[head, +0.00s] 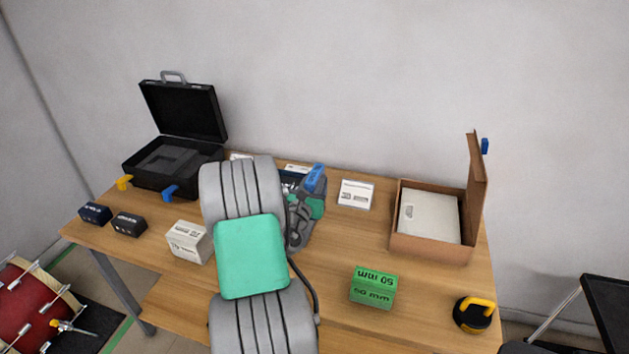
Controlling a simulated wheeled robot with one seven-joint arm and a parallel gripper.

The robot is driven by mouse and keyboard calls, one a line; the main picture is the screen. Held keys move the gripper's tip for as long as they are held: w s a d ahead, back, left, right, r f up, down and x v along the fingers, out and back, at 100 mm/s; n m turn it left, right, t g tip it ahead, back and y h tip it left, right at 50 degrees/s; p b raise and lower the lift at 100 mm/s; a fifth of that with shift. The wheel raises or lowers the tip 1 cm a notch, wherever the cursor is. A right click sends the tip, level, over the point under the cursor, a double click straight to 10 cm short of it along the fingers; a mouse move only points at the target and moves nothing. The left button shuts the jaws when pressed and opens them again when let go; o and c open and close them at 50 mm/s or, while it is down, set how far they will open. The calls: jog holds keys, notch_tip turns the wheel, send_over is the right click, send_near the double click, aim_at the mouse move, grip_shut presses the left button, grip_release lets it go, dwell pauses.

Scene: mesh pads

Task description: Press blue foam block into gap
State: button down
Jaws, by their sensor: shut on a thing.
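My gripper (311,188) is over the back middle of the table, partly hidden behind my own arm. It is shut on a small blue block (317,174), which is tilted at the far end of the hand. The fingertips are too small to make out clearly, and I cannot tell whether the block touches anything beneath it. A dark item with a pale label (293,174) shows just behind and left of the gripper. I cannot make out the gap for certain; my arm and hand hide part of this area.
An open black case (130,165) stands at the back left. An open cardboard box (430,248) with a white slab stands at right. A white box (356,194), a green 50 mm block (373,288) and a yellow-handled black tool (474,313) lie around. Bare tabletop shows at front right.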

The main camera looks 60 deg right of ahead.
jog(key=shift+f+b, duration=0.75)
jog(key=shift+f, duration=0.35)
jog(key=c, duration=1.3)
grip_release()
jog(key=shift+o, duration=1.2)
jog(key=s+a+b, duration=0.1)
jog(key=a+b, duration=0.1)
jog(key=a, duration=0.5)
jog(key=shift+s+a, duration=0.2)
jog(key=shift+a, duration=0.2)
jog(key=shift+s, duration=0.1)
